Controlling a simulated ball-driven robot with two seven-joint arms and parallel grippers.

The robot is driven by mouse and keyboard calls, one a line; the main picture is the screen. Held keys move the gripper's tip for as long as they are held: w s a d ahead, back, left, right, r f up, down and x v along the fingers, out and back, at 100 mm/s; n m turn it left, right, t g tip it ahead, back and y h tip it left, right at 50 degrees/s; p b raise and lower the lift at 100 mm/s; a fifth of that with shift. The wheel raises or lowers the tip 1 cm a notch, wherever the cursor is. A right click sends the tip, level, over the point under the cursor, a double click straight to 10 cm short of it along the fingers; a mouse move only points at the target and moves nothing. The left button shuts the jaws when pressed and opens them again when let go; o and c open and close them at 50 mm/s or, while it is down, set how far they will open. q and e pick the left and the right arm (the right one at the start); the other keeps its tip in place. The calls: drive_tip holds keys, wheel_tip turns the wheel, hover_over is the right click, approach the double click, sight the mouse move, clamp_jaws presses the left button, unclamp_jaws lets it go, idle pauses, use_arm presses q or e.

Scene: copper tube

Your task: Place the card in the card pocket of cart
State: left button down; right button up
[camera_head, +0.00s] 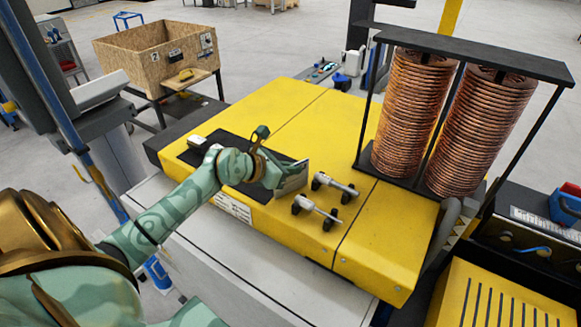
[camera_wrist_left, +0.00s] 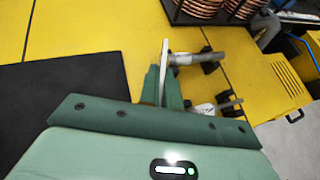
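My left gripper (camera_head: 283,184) reaches over the yellow table top and is shut on a thin pale card (camera_head: 294,177), held upright. In the left wrist view the card (camera_wrist_left: 165,66) shows almost edge-on between the two green fingers (camera_wrist_left: 161,88). The cart (camera_head: 153,55), with a wooden box on top, stands on the floor at the back left, well away from the gripper. Small white and dark patches (camera_head: 207,43) show on its box side; I cannot tell which is the card pocket. My right gripper is not in view.
Two grey clamp-like tools (camera_head: 334,186) lie just right of the gripper on the yellow table (camera_head: 290,105). A black mat (camera_head: 235,147) lies behind it. A rack of copper coils (camera_head: 413,110) stands at the right. Open floor surrounds the cart.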

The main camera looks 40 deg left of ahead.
use_arm(q)
drive_tip(key=c, duration=2)
unclamp_jaws()
drive_tip(key=shift+f, duration=0.2)
drive_tip(key=o, duration=0.4)
drive_tip(key=shift+r, duration=0.1)
